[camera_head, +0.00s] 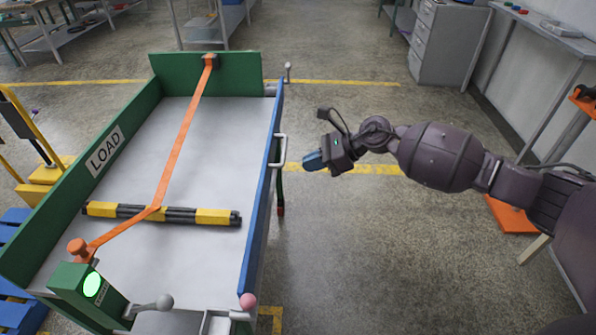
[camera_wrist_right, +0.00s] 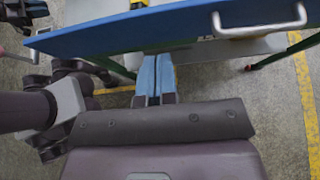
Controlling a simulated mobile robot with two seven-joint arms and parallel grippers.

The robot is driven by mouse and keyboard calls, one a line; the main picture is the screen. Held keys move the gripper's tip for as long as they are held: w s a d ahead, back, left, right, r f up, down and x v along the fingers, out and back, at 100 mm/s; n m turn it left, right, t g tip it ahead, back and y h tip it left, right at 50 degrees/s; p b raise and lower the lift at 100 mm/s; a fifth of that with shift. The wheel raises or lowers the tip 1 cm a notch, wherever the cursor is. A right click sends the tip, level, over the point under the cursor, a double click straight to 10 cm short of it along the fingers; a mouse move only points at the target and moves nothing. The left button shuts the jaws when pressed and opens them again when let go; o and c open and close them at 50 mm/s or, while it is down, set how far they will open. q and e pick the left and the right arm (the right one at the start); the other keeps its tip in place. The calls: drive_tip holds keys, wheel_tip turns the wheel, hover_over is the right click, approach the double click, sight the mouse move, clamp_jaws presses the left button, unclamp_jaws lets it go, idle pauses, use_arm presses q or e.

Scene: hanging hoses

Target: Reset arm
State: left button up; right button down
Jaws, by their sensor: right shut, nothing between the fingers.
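My right arm reaches in from the right in the head view. Its gripper (camera_head: 308,162), with blue fingers, is in the air just right of the cart's blue side panel. In the right wrist view the two blue fingers (camera_wrist_right: 156,75) lie close together with nothing between them, pointing toward the panel. The gripper appears apart from the cart and its handle.
The cart (camera_head: 215,135) has a green LOAD wall, a blue side panel (camera_head: 261,190) and a grey handle (camera_head: 281,150). An orange strap (camera_head: 182,140) crosses a black-and-yellow bar (camera_head: 185,215). A green-lit box (camera_head: 88,290) stands in front. Open floor lies right of the cart.

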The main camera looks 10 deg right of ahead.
drive_tip(key=shift+s+d+r, duration=0.2)
drive_tip(key=shift+d+r, duration=0.35)
drive_tip(key=shift+r, duration=0.05)
drive_tip(key=w+a+r+m+t+y, duration=0.35)
drive_tip(key=r+m+t, duration=0.35)
drive_tip(key=r+m, duration=0.45)
drive_tip(key=s+d+f+m+t+h, duration=0.3)
drive_tip(key=s+f+m+h, duration=0.35)
drive_tip(key=m, duration=0.85)
drive_tip(key=s+d+f+m+t+h, duration=0.35)
drive_tip(key=f+m, duration=0.55)
drive_tip(key=m, duration=0.5)
drive_tip(key=s+d+f+m+g+h, duration=0.2)
drive_tip(key=s+f, duration=0.6)
drive_tip(key=s, duration=0.4)
drive_tip(key=s+d+f+m+g+h, duration=0.3)
drive_tip(key=s+d+f+m, duration=0.2)
drive_tip(key=s, duration=0.7)
wheel_tip(320, 180, down, 4)
drive_tip(key=shift+f+m, duration=0.1)
drive_tip(key=shift+m, duration=1.05)
drive_tip(key=shift+d+g, duration=0.1)
drive_tip(key=shift+g, duration=0.15)
